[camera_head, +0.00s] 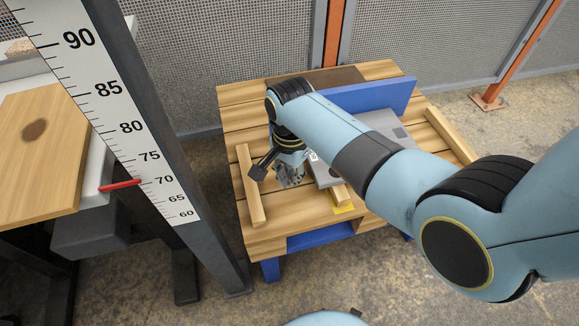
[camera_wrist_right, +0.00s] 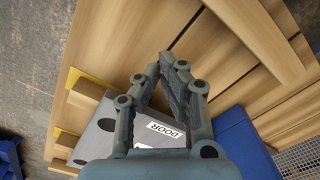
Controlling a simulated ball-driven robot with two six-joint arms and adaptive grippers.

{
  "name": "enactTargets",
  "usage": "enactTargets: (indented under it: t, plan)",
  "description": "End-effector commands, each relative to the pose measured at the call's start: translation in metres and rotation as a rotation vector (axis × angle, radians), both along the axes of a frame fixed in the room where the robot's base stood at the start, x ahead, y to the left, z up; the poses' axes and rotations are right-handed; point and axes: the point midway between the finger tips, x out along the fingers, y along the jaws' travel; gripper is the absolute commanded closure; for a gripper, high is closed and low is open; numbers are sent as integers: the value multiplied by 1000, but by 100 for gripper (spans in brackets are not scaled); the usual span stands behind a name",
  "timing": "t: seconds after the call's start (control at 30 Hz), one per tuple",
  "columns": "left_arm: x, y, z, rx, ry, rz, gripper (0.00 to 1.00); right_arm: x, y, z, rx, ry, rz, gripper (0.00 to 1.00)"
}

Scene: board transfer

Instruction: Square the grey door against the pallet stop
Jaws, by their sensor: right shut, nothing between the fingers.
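The grey door (camera_head: 388,126) lies on the wooden pallet (camera_head: 240,119), mostly hidden under my right arm. In the right wrist view the door (camera_wrist_right: 98,140) shows behind my fingers, with a white label reading DOOR. The blue pallet stop (camera_head: 385,94) stands along the pallet's far side; a blue upright face (camera_wrist_right: 238,140) also shows at lower right in the wrist view. My right gripper (camera_head: 290,179) is shut and empty, left of the door's near-left end and low over the boards. I cannot tell whether it touches the door. My left gripper is out of view.
A wooden batten (camera_head: 250,186) lies along the pallet's left side and another (camera_head: 451,137) along its right. A dark post with a height scale (camera_head: 125,110) stands left of the pallet. Mesh fencing (camera_head: 240,50) is behind.

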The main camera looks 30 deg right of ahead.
Motion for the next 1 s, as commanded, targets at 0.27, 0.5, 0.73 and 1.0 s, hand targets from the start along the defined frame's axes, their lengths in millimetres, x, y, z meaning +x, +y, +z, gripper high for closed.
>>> enactTargets:
  t: [0.27, 0.5, 0.73, 1.0]
  plan:
    - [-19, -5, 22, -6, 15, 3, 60, 3, 0, 53, -1, -9, -1, 100]
    - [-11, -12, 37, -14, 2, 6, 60, 3, 0, 90, -1, -7, -1, 100]
    - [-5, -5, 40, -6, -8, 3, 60, 2, 0, 98, -2, -4, 0, 100]
    - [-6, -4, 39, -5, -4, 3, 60, 2, 0, 98, 4, -3, 188, 100]
